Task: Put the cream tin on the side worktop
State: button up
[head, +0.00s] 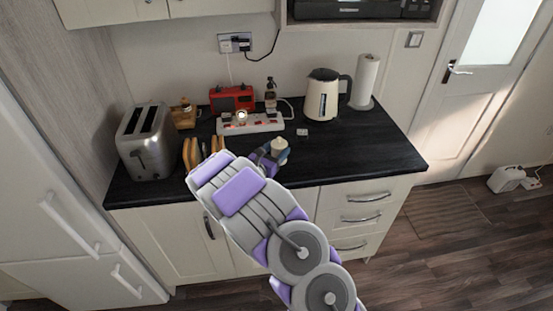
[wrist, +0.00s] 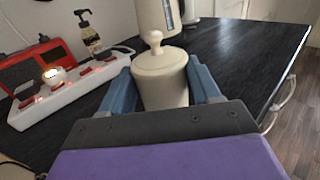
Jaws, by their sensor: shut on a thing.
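The cream tin (wrist: 162,82), a round pot with a knobbed lid, is upright between the two blue fingers of my gripper (wrist: 166,88) in the wrist view. My gripper is shut on it. In the head view the tin (head: 279,146) shows at the end of my gripper (head: 270,153), over the front middle of the black worktop (head: 370,153). I cannot tell whether its base touches the worktop; the gripper hides the lower part.
A white power strip (head: 250,124), red radio (head: 232,99) and pump bottle (head: 270,93) stand behind. A kettle (head: 322,96) and paper roll (head: 364,82) are at back right; a toaster (head: 147,143) and toast rack (head: 190,152) at left. The right front worktop is clear.

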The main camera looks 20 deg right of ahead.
jog(key=f, duration=0.1)
jog(key=a+f+b, duration=0.1)
jog(key=f, duration=0.1)
jog(key=shift+a, duration=0.2)
jog(key=shift+d, duration=0.4)
jog(key=o, duration=0.6)
jog(key=shift+d+f, duration=0.15)
jog(key=shift+d, duration=0.05)
jog(key=shift+o, duration=0.8)
jog(key=shift+d+f, duration=0.1)
jog(key=shift+d, duration=0.1)
jog(key=o, duration=0.3)
jog(key=shift+s+a, duration=0.1)
jog(key=shift+a, duration=0.7)
jog(key=p+v, duration=0.2)
jog(key=v, duration=0.9)
jog(key=s+d+r+m+g+h, duration=0.2)
jog(key=s+d+r+m+g, duration=0.65)
jog(key=s+r, duration=0.3)
jog(key=s+d+r+m+g+y, duration=0.1)
jog(key=s+r+m+g+y, duration=0.1)
jog(key=s+m, duration=0.35)
jog(key=s+d+r+m+g+y, duration=0.1)
jog(key=s+r+m+g+y, duration=0.15)
jog(key=s, duration=0.55)
jog(key=s+a+r+m+t+y, duration=0.1)
jog(key=s+a+m+y, duration=0.7)
jog(key=s+a, duration=1.1)
jog(key=y, duration=0.4)
jog(key=shift+s, duration=0.2)
